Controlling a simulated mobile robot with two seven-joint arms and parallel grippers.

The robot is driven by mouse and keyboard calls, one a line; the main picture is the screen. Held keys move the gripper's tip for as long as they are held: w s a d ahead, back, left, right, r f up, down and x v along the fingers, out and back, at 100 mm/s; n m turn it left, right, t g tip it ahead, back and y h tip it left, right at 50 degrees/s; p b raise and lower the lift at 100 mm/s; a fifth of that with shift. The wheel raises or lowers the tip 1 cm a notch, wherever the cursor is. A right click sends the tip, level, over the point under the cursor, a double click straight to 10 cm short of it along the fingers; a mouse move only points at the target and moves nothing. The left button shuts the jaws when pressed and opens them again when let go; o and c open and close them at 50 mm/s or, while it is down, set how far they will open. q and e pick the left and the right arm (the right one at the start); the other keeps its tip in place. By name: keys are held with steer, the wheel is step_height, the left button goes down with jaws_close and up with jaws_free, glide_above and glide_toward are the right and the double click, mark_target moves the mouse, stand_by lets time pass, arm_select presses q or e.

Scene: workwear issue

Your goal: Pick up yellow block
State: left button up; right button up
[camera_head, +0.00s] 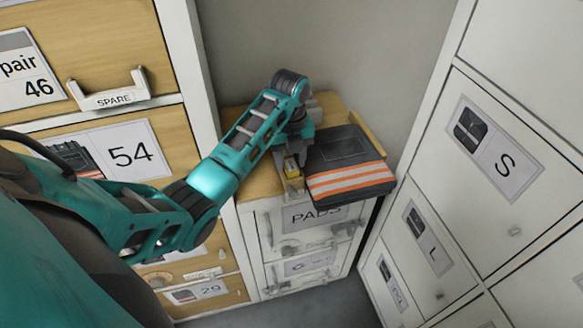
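A small yellow block (291,168) shows at the front left of the wooden cabinet top, left of a folded dark garment. My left gripper (291,160) reaches down over the block, with its fingers at either side of it. I cannot tell whether the fingers touch or grip the block. The fingers and wrist hide part of the block and the surface around it. My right gripper is not in view.
The folded garment (347,184) with orange and silver stripes lies close right of the gripper on the cabinet top (262,180). Drawers labelled 54 and 29 (130,153) stand left. White lockers marked S and L (535,130) stand right. A grey wall (330,45) is behind.

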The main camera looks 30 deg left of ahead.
arm_select(q)
steer(key=c, duration=0.7)
steer(key=shift+c, duration=0.3)
steer(key=shift+r, duration=0.1)
